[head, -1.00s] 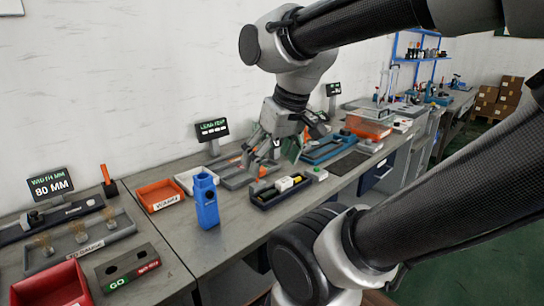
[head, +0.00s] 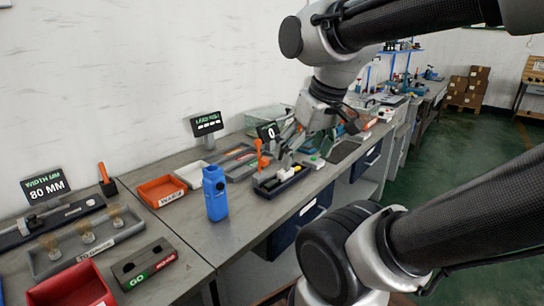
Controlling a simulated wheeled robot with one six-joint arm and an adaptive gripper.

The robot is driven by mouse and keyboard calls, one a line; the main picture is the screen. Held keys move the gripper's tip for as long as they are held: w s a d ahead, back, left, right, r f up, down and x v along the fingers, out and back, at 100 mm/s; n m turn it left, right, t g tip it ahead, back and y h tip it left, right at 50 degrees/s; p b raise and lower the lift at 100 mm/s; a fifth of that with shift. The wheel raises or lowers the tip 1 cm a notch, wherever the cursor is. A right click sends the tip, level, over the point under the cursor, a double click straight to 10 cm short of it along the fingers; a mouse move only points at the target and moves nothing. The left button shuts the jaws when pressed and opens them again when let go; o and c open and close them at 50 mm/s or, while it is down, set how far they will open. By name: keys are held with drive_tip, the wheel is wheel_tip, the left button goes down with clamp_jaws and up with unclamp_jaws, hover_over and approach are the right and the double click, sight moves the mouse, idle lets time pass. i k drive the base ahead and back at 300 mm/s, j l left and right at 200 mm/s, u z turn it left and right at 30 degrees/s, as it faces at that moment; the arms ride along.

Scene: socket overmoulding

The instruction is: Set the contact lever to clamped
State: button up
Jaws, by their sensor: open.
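An orange-handled lever (head: 259,152) stands upright near the middle of the bench, and I take it for the contact lever. Its pivot and exact setting are too small to tell. My gripper (head: 289,150) is open, just right of the lever and above the black tray (head: 264,191). No part of the lever shows between the fingers. Whether a finger touches anything is not clear, as the arm hides part of the bench behind it.
A blue holder (head: 215,193) stands left of the black tray. An orange bin (head: 163,191), a grey slotted fixture (head: 240,165) and a small display (head: 267,131) are close by. A red bin (head: 72,286) and GO gauge block (head: 143,262) lie at front left.

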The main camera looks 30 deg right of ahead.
sight(264, 162)
drive_tip(key=k+j+z, duration=0.1)
drive_tip(key=j+z, duration=0.2)
drive_tip(key=k+j+z, duration=0.1)
drive_tip(key=j+z, duration=0.25)
drive_tip(key=k+j+z, duration=0.15)
drive_tip(key=j+z, duration=0.15)
drive_tip(key=j, duration=0.1)
